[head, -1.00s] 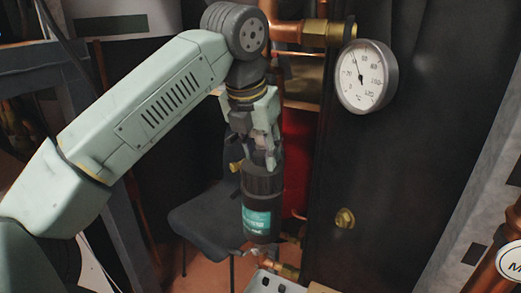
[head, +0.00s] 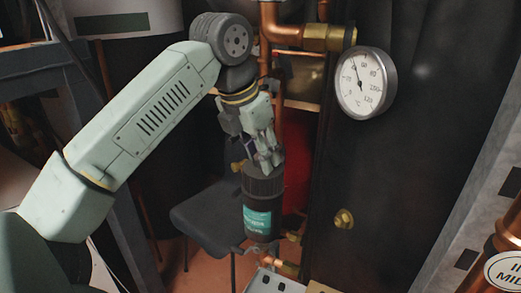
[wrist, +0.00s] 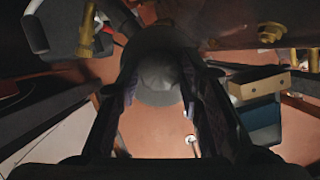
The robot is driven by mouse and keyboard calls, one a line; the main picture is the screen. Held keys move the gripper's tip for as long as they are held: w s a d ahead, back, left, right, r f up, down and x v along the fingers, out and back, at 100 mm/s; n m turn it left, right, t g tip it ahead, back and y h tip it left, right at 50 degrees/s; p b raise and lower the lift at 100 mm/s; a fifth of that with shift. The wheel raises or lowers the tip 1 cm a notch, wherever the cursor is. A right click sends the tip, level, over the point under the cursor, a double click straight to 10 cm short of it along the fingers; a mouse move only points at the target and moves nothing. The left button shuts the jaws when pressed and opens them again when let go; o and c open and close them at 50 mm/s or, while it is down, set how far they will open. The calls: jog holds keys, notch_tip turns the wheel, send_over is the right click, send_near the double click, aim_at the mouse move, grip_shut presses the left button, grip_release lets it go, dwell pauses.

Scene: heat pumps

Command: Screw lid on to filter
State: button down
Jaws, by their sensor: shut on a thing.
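The filter (head: 257,221) is a dark upright cylinder with a teal label, in the middle of the head view. A dark ribbed lid (head: 263,188) sits at its top, in line with the body; I cannot tell how tightly it is seated. My gripper (head: 267,160) comes down from above, tilted, with its fingers shut on the upper part of the lid. In the wrist view a round grey top (wrist: 158,80), seemingly the lid, lies between the two dark fingers. The fingers hide part of its sides.
A dark panel (head: 410,180) stands on the right. A grey chair (head: 200,215) is behind the filter. A brass fitting (head: 343,218) is on the panel.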

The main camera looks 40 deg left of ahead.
jog(key=shift+r, duration=0.1)
jog(key=shift+m+p, duration=0.6)
jog(key=shift+a+m+h+p, duration=0.15)
jog(key=shift+m+h+p, duration=0.4)
jog(key=shift+m, duration=0.55)
jog(key=shift+w, duration=0.1)
jog(key=shift+r+m+p, duration=0.1)
jog(key=shift+m+p, duration=0.3)
jog(key=shift+m, duration=0.1)
jog(key=shift+a+m+g+h+p, duration=0.1)
jog(key=shift+m+g+h+p, duration=0.4)
jog(key=shift+m, duration=0.7)
